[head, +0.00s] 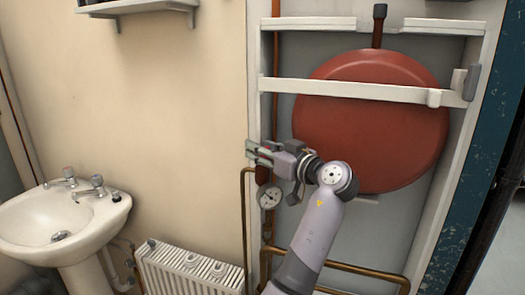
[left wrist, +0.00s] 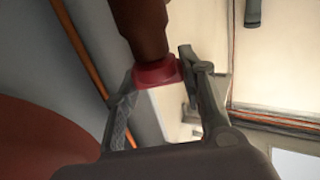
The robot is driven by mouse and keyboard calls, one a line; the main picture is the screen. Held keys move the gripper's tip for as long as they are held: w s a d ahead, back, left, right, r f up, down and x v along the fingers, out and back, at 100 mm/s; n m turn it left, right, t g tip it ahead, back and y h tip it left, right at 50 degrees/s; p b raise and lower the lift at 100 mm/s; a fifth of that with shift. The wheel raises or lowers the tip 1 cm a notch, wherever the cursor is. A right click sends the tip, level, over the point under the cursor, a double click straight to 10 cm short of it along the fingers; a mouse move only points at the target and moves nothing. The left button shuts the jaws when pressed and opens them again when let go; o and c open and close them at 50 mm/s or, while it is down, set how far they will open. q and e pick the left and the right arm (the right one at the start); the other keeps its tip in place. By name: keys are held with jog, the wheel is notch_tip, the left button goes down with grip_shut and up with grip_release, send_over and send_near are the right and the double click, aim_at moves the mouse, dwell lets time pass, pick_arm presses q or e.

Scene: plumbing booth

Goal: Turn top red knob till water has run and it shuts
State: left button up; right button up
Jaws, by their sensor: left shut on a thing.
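The red knob (left wrist: 156,75) sits at the end of a brown fitting (left wrist: 140,25) in the left wrist view. My left gripper (left wrist: 158,85) has its two fingers on either side of the knob and is shut on it. In the head view my left gripper (head: 262,152) is at the pipe on the left side of the recess, just above a round gauge (head: 269,197). Only a small bit of red shows between the fingers there, so the knob is mostly hidden. No running water can be made out. My right gripper is not in view.
A big red round vessel (head: 375,120) fills the recess behind my arm, with a white rail (head: 350,90) across it. Copper pipes (head: 345,268) run below. A white radiator (head: 190,270) and a sink (head: 45,225) stand to the left.

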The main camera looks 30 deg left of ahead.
pick_arm(q)
jog(key=o, duration=1.2)
jog(key=v, duration=1.2)
